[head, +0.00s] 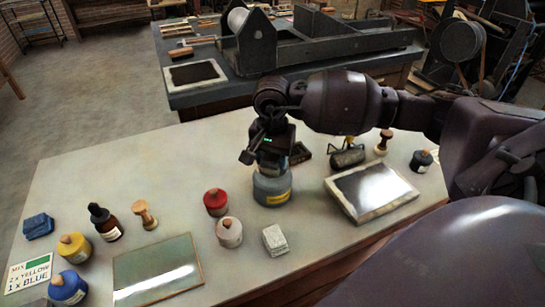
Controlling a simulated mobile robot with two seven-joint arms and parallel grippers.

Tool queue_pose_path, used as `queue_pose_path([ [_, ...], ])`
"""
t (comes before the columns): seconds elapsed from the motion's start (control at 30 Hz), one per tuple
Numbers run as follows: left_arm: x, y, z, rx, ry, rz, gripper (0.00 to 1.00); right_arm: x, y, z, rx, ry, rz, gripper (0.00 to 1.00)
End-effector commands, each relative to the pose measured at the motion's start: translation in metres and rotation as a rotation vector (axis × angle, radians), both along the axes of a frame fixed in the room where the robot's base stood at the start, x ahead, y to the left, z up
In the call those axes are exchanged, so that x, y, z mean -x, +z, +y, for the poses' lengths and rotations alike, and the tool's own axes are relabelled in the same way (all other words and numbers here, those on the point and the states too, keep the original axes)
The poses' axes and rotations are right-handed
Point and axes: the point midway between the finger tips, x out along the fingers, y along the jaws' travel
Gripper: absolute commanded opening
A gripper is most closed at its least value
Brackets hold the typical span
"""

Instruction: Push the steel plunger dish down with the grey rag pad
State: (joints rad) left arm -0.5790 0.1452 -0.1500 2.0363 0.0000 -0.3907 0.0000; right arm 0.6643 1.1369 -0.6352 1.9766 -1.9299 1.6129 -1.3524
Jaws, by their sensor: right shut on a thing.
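My right gripper (270,151) is over the grey-blue plunger can (271,189), which has a yellow label and stands upright near the middle of the table. The gripper points down and is shut on the grey rag pad, which is mostly hidden by the fingers. The steel dish on top of the can is right below the fingers and largely covered. I cannot tell if pad and dish touch. My left gripper is not in view.
A red-lidded jar (216,202), a pale jar (229,232) and a pale folded block (275,241) stand in front of the can. A framed dark slab (371,191) lies to the right, a glass plate (157,271) at front left. The table's back left is clear.

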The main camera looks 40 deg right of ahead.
Motion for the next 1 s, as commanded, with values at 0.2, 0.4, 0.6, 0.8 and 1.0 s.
queue_pose_path([
  [0.2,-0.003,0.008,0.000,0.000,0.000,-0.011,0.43,0.000,0.014,0.000,0.001,0.000,-0.001,0.29],
  [0.4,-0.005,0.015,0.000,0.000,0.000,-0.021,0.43,0.000,0.027,0.000,0.000,0.000,-0.001,0.29],
  [0.6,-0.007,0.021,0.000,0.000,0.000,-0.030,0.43,0.000,0.040,0.000,0.001,0.000,-0.003,0.29],
  [0.8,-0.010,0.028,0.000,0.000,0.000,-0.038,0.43,0.000,0.053,0.000,0.001,0.000,-0.002,0.29],
  [1.0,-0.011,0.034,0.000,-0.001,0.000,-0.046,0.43,0.000,0.066,0.000,0.001,0.000,-0.003,0.29],
])
